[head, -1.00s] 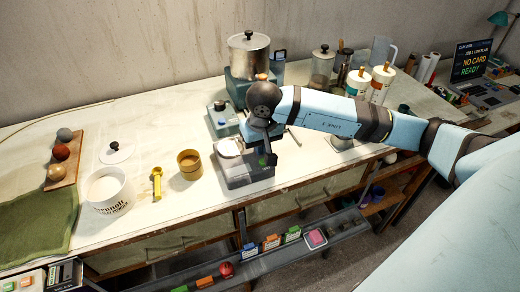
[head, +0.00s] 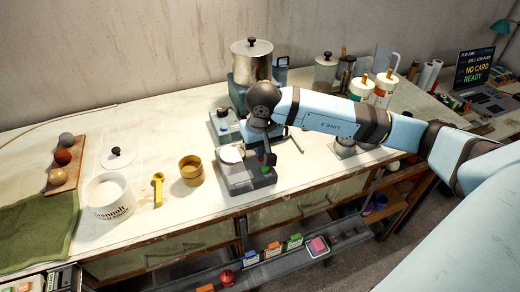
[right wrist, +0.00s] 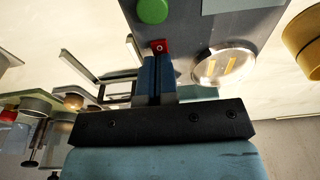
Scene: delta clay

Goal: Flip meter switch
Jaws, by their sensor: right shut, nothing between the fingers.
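The meter is a dark grey box (head: 250,182) on the bench with a pale round disc (head: 231,154) on top. In the right wrist view it shows a green round button (right wrist: 152,11), a small red switch marked with a circle (right wrist: 160,46) and a round glassy dial (right wrist: 224,63). My right gripper (right wrist: 155,63) is shut and empty, its fingertips right at the red switch; I cannot tell whether they touch it. In the head view my right gripper (head: 265,153) is over the meter's right part and hides some of it. My left gripper is not in view.
A teal-grey device (head: 222,124) stands just behind the meter, with a metal pot (head: 252,62) behind that. A brown cup (head: 190,171), yellow scoop (head: 157,190) and white tub (head: 108,197) stand to the left.

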